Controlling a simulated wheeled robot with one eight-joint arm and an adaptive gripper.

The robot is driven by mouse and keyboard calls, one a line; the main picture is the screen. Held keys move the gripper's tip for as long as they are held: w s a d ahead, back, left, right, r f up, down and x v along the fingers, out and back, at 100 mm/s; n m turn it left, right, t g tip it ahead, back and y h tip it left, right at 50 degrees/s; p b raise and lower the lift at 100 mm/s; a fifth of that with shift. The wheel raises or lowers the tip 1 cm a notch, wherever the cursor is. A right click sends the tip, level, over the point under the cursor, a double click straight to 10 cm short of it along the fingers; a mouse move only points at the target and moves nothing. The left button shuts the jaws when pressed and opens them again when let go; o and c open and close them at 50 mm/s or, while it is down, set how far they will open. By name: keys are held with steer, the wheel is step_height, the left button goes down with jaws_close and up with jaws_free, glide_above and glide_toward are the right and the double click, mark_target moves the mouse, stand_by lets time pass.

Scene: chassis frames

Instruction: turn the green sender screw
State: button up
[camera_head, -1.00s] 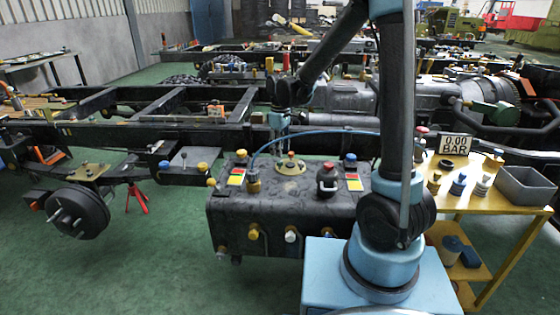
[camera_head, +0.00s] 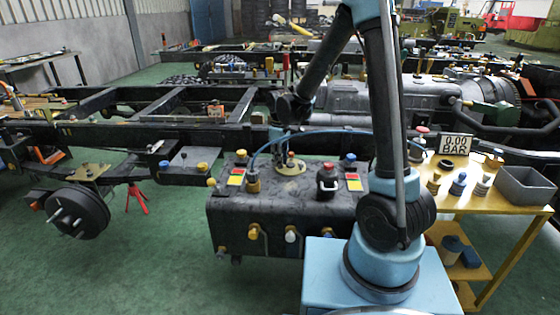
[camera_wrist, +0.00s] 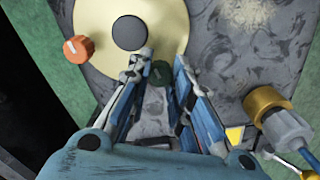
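The green sender screw (camera_wrist: 160,69) is a small dark green knob at the edge of a cream round sender plate (camera_wrist: 92,14) with a black centre cap (camera_wrist: 130,33). In the wrist view my gripper (camera_wrist: 165,60) has its two fingers apart, one on each side of the screw. A gap shows beside the screw, but I cannot tell the fingers' height over it. In the head view the sender plate (camera_head: 292,170) lies on top of the dark tank (camera_head: 285,215), and my gripper (camera_head: 283,153) is just above it. The screw cannot be made out there.
An orange knob (camera_wrist: 78,48) stands left of the plate, and a brass fitting with a pale connector (camera_wrist: 287,129) stands right. A blue hose (camera_head: 325,132) arches over the tank. A black capped fitting (camera_head: 327,180) stands on the tank's right. A yellow table (camera_head: 480,205) holds a grey bin.

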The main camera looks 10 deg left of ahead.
jaws_close()
steer(key=shift+w+m, duration=0.1)
steer(key=shift+m, duration=0.5)
steer(key=o, duration=0.9)
jaws_free()
step_height(320, 180, up, 12)
